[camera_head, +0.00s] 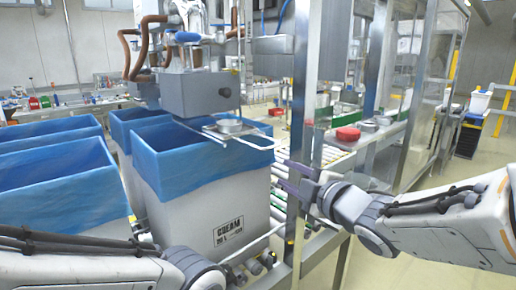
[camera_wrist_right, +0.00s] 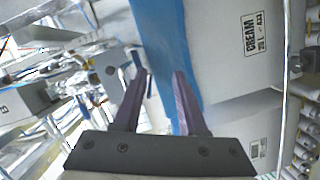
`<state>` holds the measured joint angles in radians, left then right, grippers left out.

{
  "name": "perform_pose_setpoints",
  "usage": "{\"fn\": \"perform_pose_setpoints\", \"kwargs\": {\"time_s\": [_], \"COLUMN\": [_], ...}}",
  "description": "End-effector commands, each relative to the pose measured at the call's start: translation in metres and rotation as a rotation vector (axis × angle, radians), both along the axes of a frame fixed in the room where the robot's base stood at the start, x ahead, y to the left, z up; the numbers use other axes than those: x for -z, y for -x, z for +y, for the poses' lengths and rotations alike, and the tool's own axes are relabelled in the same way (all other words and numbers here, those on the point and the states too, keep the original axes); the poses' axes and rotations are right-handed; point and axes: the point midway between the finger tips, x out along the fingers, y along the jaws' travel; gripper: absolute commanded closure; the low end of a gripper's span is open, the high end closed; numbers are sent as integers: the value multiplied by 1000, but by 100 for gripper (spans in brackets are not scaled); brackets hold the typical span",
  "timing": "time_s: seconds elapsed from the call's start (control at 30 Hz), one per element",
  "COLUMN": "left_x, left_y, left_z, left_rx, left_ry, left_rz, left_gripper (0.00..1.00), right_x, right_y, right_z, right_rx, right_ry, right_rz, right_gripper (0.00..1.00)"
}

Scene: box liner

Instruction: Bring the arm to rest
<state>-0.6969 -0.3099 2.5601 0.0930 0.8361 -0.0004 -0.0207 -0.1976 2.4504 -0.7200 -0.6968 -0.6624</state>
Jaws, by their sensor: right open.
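My right arm (camera_head: 430,222) reaches in from the right in the head view. Its gripper (camera_head: 297,180) is beside the right side of the front white CREAM box (camera_head: 200,215). In the right wrist view the two purple fingers of the gripper (camera_wrist_right: 162,78) stand apart with nothing between them. The blue liner (camera_wrist_right: 165,45) of the box shows just beyond and beside the fingers, folded over the rim in the head view. My left arm (camera_head: 100,268) lies across the bottom left, and its fingers are not visible.
More boxes with blue liners (camera_head: 60,185) stand to the left. A grey machine head (camera_head: 200,93) hangs over the front box. A metal post (camera_head: 302,100) rises close behind my right gripper. A roller conveyor (camera_head: 335,155) with a red item (camera_head: 348,134) runs behind. Open floor lies right.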

Motion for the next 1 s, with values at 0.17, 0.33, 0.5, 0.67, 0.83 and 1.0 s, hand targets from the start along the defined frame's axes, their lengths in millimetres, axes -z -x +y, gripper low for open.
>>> {"fn": "perform_pose_setpoints", "kwargs": {"time_s": [0.17,0.33,0.5,0.67,0.83,1.0], "left_x": [-28,-47,-62,-69,-70,-69], "left_y": [0,0,0,0,0,0], "left_z": [0,0,0,0,0,0], "left_rx": [0,0,0,0,0,0], "left_ry": [0,0,0,0,0,0], "left_rz": [0,0,0,0,0,0], "left_gripper": [50,50,50,50,50,50], "right_x": [48,100,129,134,135,135], "right_y": [29,101,197,259,280,280], "right_z": [15,28,36,35,34,33], "right_rx": [188,387,588,716,764,765], "right_ry": [-148,-225,-218,-169,-145,-146], "right_rz": [440,887,1277,1488,1555,1555], "right_gripper": [59,59,59,59,59,59]}}
